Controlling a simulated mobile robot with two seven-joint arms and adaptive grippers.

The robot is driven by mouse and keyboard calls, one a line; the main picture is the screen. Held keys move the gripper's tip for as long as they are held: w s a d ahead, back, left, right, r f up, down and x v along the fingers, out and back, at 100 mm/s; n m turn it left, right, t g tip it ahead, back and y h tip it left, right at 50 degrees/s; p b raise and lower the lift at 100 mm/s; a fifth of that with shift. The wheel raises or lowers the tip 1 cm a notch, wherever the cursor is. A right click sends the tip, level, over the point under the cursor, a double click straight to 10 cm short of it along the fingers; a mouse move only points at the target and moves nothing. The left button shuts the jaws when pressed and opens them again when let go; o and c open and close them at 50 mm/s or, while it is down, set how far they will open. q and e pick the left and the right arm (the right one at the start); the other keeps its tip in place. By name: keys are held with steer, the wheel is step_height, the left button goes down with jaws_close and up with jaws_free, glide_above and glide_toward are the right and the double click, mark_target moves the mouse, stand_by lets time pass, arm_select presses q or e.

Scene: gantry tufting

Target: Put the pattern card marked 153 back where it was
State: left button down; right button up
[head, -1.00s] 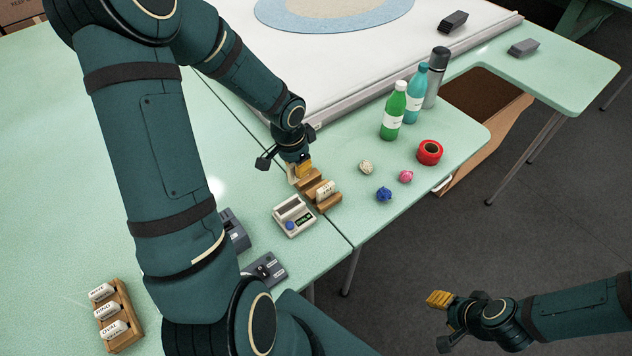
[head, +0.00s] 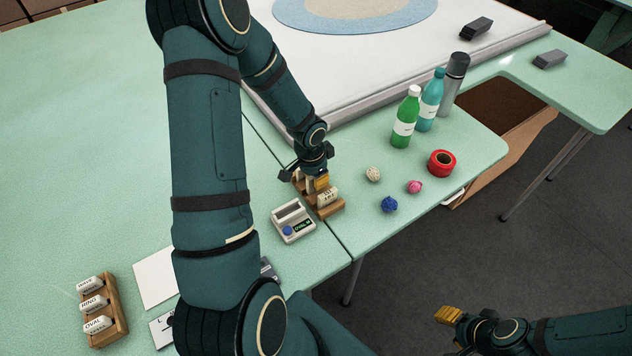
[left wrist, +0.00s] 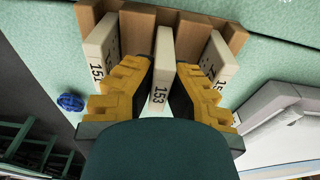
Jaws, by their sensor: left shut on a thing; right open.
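The pattern card marked 153 (left wrist: 160,72) is pale and upright between the yellow fingers of my left gripper (left wrist: 157,75), which is shut on it. In the left wrist view it stands at the middle of a wooden rack (left wrist: 138,32). One pale card (left wrist: 99,55) stands to its left and another (left wrist: 217,58) to its right. Whether card 153 rests fully on the rack cannot be told. In the head view my left gripper (head: 318,180) is over the rack (head: 331,211) and hides much of it. My right gripper (head: 450,328) is open and empty, away from the table.
Small balls, red tape (head: 441,163), a green bottle (head: 406,118), a teal bottle (head: 431,100) and a grey flask (head: 454,84) are to the right. Another card rack (head: 117,305) stands at lower left.

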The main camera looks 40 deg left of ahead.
arm_select(q)
steer(key=shift+f, duration=0.7)
steer(key=c, duration=1.5)
jaws_free()
steer(key=shift+f, duration=0.2)
steer(key=o, duration=0.4)
steer(key=shift+c, duration=0.2)
steer(key=shift+r, duration=0.15)
steer(key=shift+r, duration=0.35)
steer(key=r+p, duration=0.1)
steer(key=r, duration=0.2)
steer(key=s+r+p, duration=0.1)
steer(key=r, duration=0.7)
steer(key=shift+s+a+r+p, duration=0.2)
steer(key=shift+p, duration=0.2)
